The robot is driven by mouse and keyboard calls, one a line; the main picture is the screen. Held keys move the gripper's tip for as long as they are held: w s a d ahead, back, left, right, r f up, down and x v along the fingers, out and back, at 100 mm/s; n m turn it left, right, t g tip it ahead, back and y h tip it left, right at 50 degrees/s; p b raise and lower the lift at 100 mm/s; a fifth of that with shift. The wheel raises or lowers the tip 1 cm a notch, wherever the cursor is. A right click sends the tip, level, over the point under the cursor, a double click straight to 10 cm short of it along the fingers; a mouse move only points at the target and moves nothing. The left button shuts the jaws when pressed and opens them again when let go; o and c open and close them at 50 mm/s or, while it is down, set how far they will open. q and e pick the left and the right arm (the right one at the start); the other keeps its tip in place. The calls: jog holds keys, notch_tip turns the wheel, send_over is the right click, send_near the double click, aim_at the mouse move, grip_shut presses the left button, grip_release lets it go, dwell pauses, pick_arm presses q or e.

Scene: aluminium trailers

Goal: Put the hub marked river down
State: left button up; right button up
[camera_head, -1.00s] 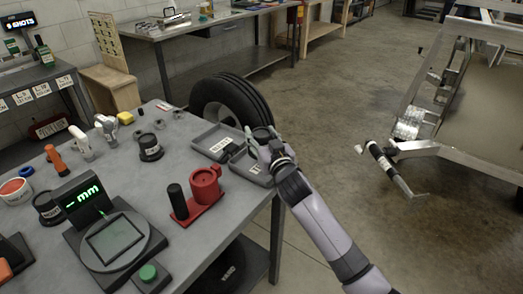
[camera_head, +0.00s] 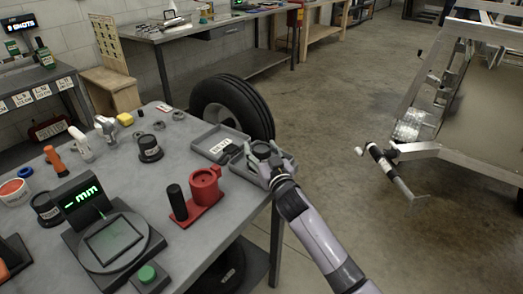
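My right gripper (camera_head: 268,160) is at the table's right edge, above or in the right grey tray (camera_head: 241,171). Its fingers are on both sides of a dark round hub (camera_head: 262,149) and look shut on it. No marking on this hub is readable. The gripper hides much of the hub and the tray, so I cannot tell whether the hub touches the tray floor. Two more dark hubs with white labels, too small to read, stand on the table, one near its middle (camera_head: 150,149) and one at the left (camera_head: 46,209). My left gripper is not in view.
The left grey tray (camera_head: 208,146) has a white label. A red fixture (camera_head: 205,187) with a black post, a scale (camera_head: 122,245) and its "mm" display (camera_head: 82,199) stand nearby. A tyre (camera_head: 236,103) is behind the trays. An aluminium trailer (camera_head: 430,150) is at right.

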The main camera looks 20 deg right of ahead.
jog(key=shift+o, duration=1)
jog(key=s, duration=1.2)
jog(key=shift+d, duration=0.45)
